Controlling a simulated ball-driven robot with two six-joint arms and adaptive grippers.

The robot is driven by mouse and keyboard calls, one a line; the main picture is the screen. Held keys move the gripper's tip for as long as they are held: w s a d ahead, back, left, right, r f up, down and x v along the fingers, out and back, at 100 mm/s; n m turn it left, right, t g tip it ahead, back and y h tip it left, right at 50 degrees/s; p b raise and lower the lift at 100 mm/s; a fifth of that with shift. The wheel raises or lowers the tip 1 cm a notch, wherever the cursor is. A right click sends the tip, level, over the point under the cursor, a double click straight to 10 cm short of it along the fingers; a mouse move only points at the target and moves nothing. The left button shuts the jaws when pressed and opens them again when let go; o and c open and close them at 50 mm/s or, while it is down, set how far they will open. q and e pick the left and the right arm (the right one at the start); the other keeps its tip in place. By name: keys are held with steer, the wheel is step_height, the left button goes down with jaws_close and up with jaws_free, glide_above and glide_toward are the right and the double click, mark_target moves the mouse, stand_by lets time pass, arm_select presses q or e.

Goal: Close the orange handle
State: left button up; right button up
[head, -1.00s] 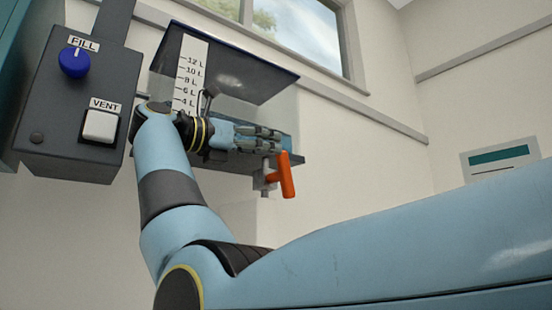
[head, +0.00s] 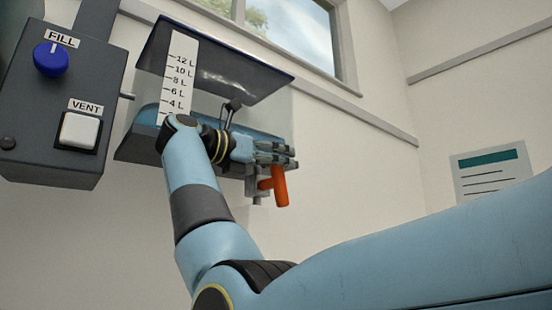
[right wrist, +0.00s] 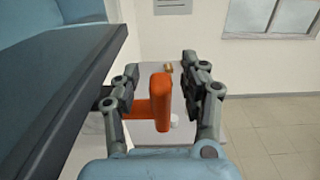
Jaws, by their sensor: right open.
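The orange handle (head: 280,186) hangs on a grey valve fitting (head: 257,187) under the front of the clear tank (head: 165,125). In the right wrist view the orange handle (right wrist: 163,102) stands upright between my two fingers, with its stem running left. My right gripper (head: 290,154) is open at the upper end of the handle in the head view. In the right wrist view the right gripper (right wrist: 160,80) shows a gap on both sides of the handle. I cannot tell how near the fingertips are in depth. My left gripper is not in view.
A dark control box with a blue FILL knob (head: 51,59) and a white VENT switch (head: 79,131) is at the left. A litre scale (head: 178,75) is on the tank. The tank's dark edge (right wrist: 75,85) lies close left of my fingers.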

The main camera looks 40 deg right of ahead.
jaws_close()
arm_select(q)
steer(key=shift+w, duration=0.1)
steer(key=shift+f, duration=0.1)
